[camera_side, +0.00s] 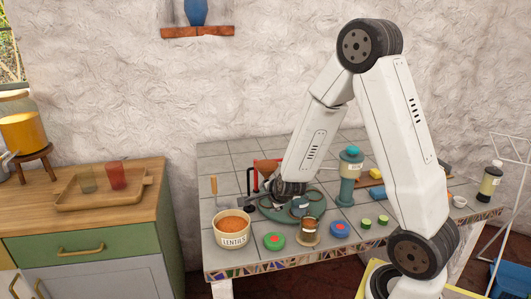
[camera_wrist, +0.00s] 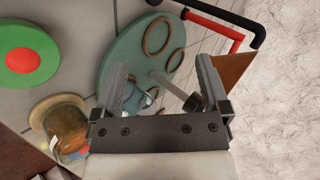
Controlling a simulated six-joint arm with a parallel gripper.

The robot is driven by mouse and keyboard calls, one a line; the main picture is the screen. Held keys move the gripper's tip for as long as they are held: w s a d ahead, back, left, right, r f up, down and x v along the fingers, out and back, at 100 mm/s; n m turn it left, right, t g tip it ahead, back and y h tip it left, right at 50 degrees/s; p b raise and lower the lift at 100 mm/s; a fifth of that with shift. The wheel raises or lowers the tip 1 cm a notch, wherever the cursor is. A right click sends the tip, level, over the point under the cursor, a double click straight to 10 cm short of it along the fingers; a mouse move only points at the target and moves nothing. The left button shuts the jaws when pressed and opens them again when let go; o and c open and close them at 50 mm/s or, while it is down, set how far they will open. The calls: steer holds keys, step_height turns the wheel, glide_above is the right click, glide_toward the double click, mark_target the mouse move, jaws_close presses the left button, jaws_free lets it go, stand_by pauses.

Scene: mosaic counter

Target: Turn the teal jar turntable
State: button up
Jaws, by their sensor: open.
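The teal turntable (camera_side: 280,213) is a round disc with brown rings on its top, on the tiled counter. In the wrist view the turntable (camera_wrist: 126,62) lies just beyond my fingers. A pale peg with a dark grey end (camera_wrist: 178,90) shows between the fingers in that view; I cannot tell whether a finger touches it. My gripper (camera_wrist: 163,75) is open, its two fingers wide apart over the turntable's edge. In the side view my wrist hides part of the disc, and the fingertips are hard to make out.
A lentils bowl (camera_side: 233,239), a green lid with a red centre (camera_side: 273,241), a small jar (camera_side: 309,231) and a blue lid with a red centre (camera_side: 340,229) stand in front. A teal mill (camera_side: 348,178) stands right. A red-and-black bar (camera_side: 253,180) stands behind.

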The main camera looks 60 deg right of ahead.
steer(key=s+a+r+n+g+y, duration=0.1)
steer(key=s+a+n+g+y, duration=0.15)
steer(key=a+n, duration=0.55)
steer(key=s+a+r+n+g+y, duration=0.2)
steer(key=s+a+n+y, duration=0.3)
steer(key=n, duration=0.6)
steer(key=w+d+r+m+g, duration=0.1)
steer(key=w+d+r+m, duration=0.1)
steer(key=d+m, duration=0.5)
steer(key=w+d+r+m+g+h, duration=0.1)
steer(key=w+d+r+m, duration=0.1)
steer(key=d+m, duration=0.6)
steer(key=w+d+r+m+g+h, duration=0.1)
steer(key=w+d+r+m, duration=0.2)
steer(key=d+m, duration=0.4)
steer(key=shift+d+r+m, duration=0.15)
steer(key=shift+d+r, duration=0.05)
steer(key=shift+d, duration=1.1)
steer(key=shift+d+r+m, duration=0.15)
steer(key=shift+d+r, duration=0.05)
steer(key=shift+d, duration=1.05)
steer(key=shift+f, duration=0.15)
steer(key=shift+w+f, duration=0.1)
steer(key=shift+f, duration=3.65)
